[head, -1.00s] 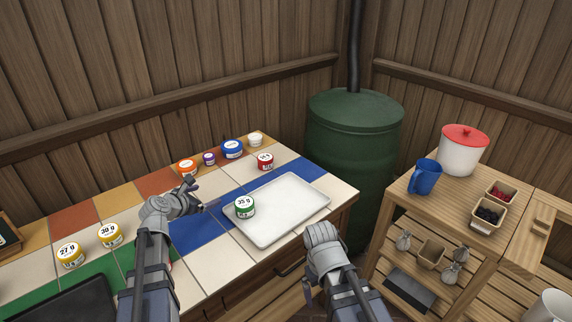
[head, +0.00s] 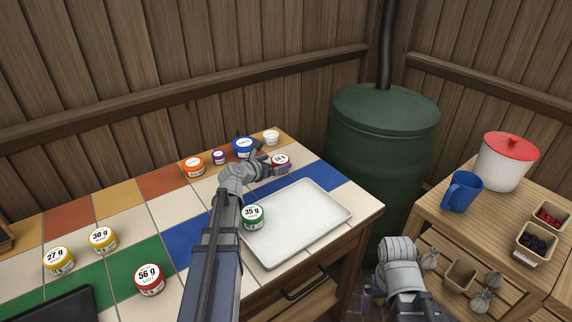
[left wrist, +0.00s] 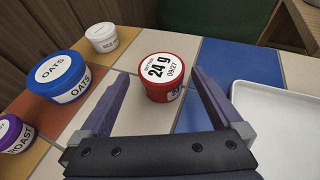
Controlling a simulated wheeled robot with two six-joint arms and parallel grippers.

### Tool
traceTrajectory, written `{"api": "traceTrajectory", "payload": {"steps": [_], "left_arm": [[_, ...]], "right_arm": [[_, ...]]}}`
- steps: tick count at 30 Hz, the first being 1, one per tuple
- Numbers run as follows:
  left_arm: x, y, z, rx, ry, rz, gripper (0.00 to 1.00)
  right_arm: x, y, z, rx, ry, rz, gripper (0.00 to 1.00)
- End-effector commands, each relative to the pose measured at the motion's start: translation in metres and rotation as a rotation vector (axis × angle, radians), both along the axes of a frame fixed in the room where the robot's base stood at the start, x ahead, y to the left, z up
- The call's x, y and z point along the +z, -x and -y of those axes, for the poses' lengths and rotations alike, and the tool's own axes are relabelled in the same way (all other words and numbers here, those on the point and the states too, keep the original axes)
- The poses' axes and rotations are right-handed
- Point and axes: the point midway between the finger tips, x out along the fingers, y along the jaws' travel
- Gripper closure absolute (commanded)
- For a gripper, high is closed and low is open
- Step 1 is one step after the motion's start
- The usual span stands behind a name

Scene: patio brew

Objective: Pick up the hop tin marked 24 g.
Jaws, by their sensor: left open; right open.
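The hop tin marked 24 g (left wrist: 160,78) is a small red tin with a white lid. In the left wrist view it stands upright on the tiled counter, ahead of and between the fingers of my open left gripper (left wrist: 155,88). In the head view the tin (head: 281,160) is at the back of the counter, partly covered by my left gripper (head: 272,170). My right gripper (head: 372,293) is at the lower right, beyond the counter's edge, with little of its fingers showing.
A blue oats tub (left wrist: 57,76), a purple tin (left wrist: 14,134) and a white tub (left wrist: 103,37) stand left of the tin. A white tray (head: 305,220) lies to the right, with a green 35 g tin (head: 252,217) at its left edge. A red 56 g tin (head: 149,280) stands in front.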

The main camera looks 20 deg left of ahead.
Motion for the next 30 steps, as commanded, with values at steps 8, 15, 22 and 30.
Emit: {"api": "traceTrajectory", "payload": {"steps": [8,15,22,30], "left_arm": [[-0.008,-0.017,0.002,-0.001,-0.001,0.0,0.0],[-0.02,-0.037,0.006,-0.003,-0.001,0.0,0.0],[-0.031,-0.063,0.01,-0.003,-0.001,0.0,0.0],[-0.029,-0.063,0.011,-0.001,-0.001,0.0,0.06]], "right_arm": [[-0.008,0.0,0.0,0.001,0.0,0.0,0.0],[-0.02,0.0,0.0,0.001,0.0,0.0,0.0],[-0.03,0.0,0.0,0.001,0.0,0.0,0.0],[-0.029,0.0,0.0,0.001,0.0,0.0,0.0]]}}
